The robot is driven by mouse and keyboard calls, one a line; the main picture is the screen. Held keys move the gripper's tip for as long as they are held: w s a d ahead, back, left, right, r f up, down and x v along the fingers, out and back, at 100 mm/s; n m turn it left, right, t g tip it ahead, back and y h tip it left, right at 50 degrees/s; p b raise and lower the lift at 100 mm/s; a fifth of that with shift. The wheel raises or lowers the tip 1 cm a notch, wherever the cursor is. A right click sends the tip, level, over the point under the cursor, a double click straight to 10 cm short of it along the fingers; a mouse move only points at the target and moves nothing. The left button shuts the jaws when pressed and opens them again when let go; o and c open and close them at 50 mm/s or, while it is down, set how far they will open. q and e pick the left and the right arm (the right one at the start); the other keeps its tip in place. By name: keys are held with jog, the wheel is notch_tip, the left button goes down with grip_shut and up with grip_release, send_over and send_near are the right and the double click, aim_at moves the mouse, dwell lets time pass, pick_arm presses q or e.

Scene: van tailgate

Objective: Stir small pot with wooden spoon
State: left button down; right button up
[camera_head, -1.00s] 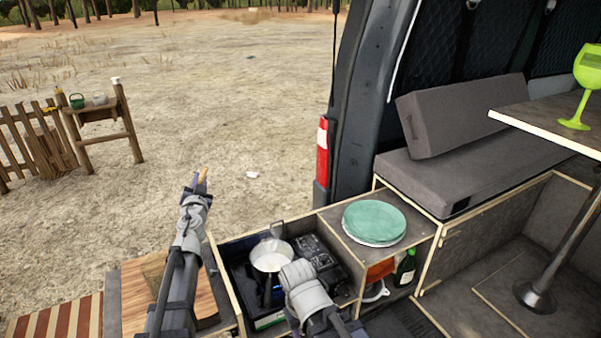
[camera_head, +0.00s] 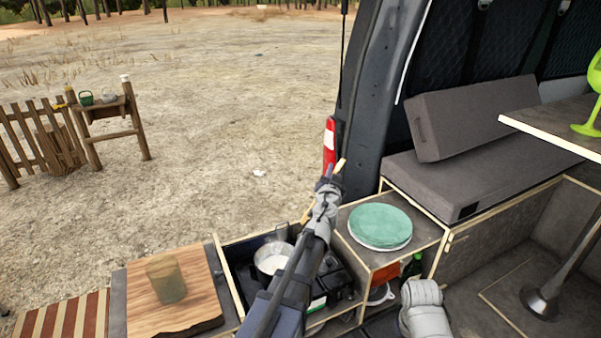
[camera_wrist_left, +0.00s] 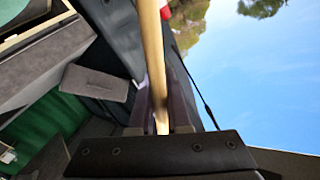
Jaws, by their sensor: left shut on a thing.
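The small pot (camera_head: 268,270) sits on the camp stove in the open kitchen drawer, with pale contents showing inside. My left gripper (camera_head: 331,181) is beyond and to the right of the pot in the picture, beside the plate stack. It is shut on the wooden spoon (camera_head: 341,164), whose light handle also runs up between the fingers in the left wrist view (camera_wrist_left: 152,50). The arm covers part of the stove and the pot's right side. Only a grey section of my right arm shows at the bottom right; its gripper is not visible.
Teal plates (camera_head: 380,225) are stacked on the box right of the stove (camera_head: 338,280). A cutting board (camera_head: 165,300) with a see-through cup (camera_head: 166,279) is on the left. A green bottle (camera_head: 412,266) stands below the plates. The van's rear pillar rises behind.

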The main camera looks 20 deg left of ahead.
pick_arm(q)
jog(key=s+a+r+n+g+y+p, duration=0.2)
jog(key=s+a+n+g+y, duration=0.3)
jog(key=s+a, duration=0.6)
jog(key=n+y+p, duration=0.1)
jog(key=n+y, duration=0.1)
jog(key=shift+a+n+g+y+p, duration=0.2)
jog(key=shift+n+g+y+p, duration=0.1)
pick_arm(e)
notch_tip(320, 180, up, 4)
jog(key=shift+r, duration=0.25)
pick_arm(q)
jog(key=shift+w+f, duration=0.1)
jog(key=shift+f, duration=0.05)
pick_arm(e)
jog(key=shift+f, duration=0.1)
pick_arm(q)
notch_tip(320, 180, down, 12)
jog(key=b, duration=1.2)
jog(key=shift+f+b, duration=0.25)
jog(key=shift+b, duration=0.15)
pick_arm(e)
notch_tip(320, 180, down, 13)
jog(key=shift+r, duration=0.2)
pick_arm(q)
jog(key=shift+d, duration=0.1)
